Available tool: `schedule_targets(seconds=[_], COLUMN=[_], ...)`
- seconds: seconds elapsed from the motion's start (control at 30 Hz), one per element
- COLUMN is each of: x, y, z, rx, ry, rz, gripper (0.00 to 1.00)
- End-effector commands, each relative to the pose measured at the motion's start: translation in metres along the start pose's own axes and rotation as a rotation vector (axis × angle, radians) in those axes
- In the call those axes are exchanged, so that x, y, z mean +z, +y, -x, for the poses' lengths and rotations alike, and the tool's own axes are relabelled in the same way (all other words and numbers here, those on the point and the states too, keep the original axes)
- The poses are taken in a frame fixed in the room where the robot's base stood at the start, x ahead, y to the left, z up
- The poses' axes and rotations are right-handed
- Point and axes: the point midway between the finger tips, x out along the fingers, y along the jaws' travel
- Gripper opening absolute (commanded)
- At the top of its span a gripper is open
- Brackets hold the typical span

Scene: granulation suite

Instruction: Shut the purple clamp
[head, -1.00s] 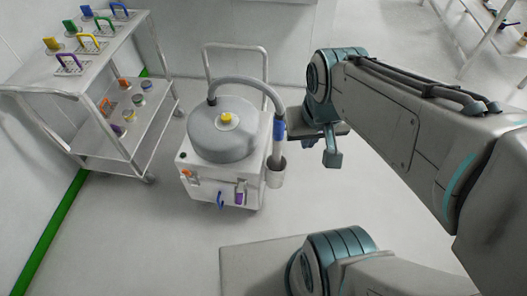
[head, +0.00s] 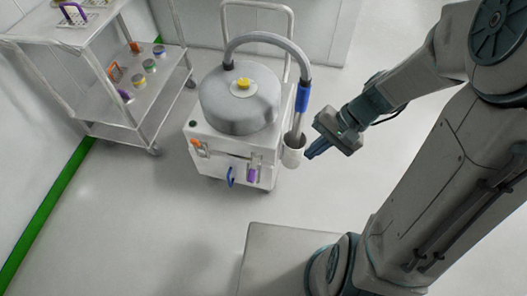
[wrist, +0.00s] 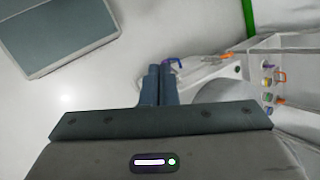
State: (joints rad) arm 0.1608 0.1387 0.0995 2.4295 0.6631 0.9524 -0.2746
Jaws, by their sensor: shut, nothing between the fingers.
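The purple clamp (head: 252,174) is a small purple piece in a pale holder on the front face of the white wheeled machine (head: 215,160), right of a blue hooked handle (head: 231,176). Whether the clamp stands open or shut is too small to tell. My gripper (head: 311,154) is to the right of the machine, close to the grey cup on its side, apart from the clamp and pointing left and down. Its blue fingers are together and empty, also in the wrist view (wrist: 160,70). There, the fingers and palm hide part of the machine.
A grey hose with a blue sleeve (head: 302,97) drops into the grey cup (head: 292,152) between my gripper and the machine. An orange part (head: 197,145) is on the machine's front left. A cart (head: 140,125) with coloured items stands left. The floor before the machine is clear.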

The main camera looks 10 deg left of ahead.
Motion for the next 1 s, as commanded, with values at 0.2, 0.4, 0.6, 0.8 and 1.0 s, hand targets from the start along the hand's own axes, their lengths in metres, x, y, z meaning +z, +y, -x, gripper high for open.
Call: schedule_targets(seconds=[0.2, 0.4, 0.6, 0.8, 1.0], x=[-0.046, -0.088, -0.133, -0.167, -0.181], y=[0.018, 0.033, 0.056, 0.08, 0.092], z=[-0.093, -0.165, -0.236, -0.293, -0.319], rx=[-0.221, -0.422, -0.61, -0.745, -0.805], ry=[-0.127, -0.194, -0.221, -0.211, -0.198], rz=[-0.179, -0.358, -0.559, -0.734, -0.823], gripper=[0.0, 0.0, 0.0, 0.0, 0.0])
